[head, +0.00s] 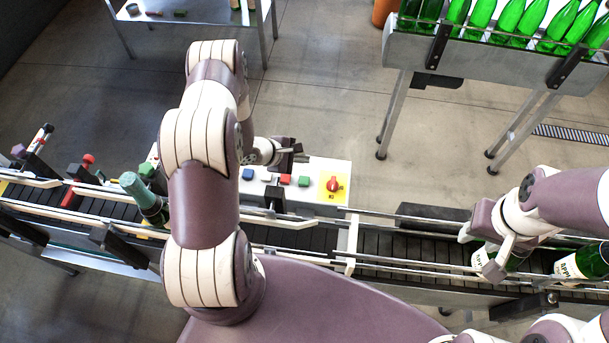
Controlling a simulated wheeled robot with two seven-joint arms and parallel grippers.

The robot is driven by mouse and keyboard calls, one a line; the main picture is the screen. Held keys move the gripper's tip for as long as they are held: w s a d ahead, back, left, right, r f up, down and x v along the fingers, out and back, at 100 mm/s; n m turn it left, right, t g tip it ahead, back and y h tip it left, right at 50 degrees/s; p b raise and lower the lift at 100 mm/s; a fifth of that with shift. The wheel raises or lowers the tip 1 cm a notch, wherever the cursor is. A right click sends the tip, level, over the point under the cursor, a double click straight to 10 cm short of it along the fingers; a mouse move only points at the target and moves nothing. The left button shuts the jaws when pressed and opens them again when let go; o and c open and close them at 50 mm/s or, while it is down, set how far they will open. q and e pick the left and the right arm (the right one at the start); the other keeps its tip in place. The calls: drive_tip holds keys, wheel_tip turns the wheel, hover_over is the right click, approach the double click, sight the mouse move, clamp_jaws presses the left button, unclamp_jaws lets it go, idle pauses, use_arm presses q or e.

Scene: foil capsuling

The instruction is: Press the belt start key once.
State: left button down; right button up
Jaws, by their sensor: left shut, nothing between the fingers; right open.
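A white control panel (319,169) stands behind the belt. It carries a blue key (248,174), a white key (266,176), a red key (285,179), a green key (304,181) and a red knob on a yellow plate (333,184). No label naming the belt start key is readable. My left gripper (299,153) is shut and empty, above the panel's back edge, a little behind the red and green keys in the picture. My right gripper (479,253) is open at a labelled green bottle (486,258) on the belt; I cannot tell whether it touches it.
The conveyor belt (395,246) with metal guide rails crosses the view. Another labelled bottle (583,264) stands at right, and a foil-topped bottle (146,199) at left beside my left arm. A red mushroom knob (88,161) is further left. A rack of green bottles (485,65) stands behind.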

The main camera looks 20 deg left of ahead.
use_arm(q)
drive_tip(key=shift+d, duration=0.1)
use_arm(e)
drive_tip(key=shift+s+f, duration=0.1)
use_arm(q)
drive_tip(key=b, duration=0.8)
hover_over(301, 181)
wheel_tip(301, 181, down, 8)
drive_tip(key=shift+s+r, duration=0.1)
use_arm(e)
wheel_tip(301, 181, down, 7)
drive_tip(key=shift+f, duration=0.2)
use_arm(q)
drive_tip(key=shift+f, duration=0.5)
use_arm(e)
drive_tip(key=shift+f, duration=0.2)
use_arm(q)
drive_tip(key=shift+d, duration=0.1)
idle(0.3)
drive_tip(key=shift+f, duration=0.4)
use_arm(e)
drive_tip(key=shift+f, duration=0.2)
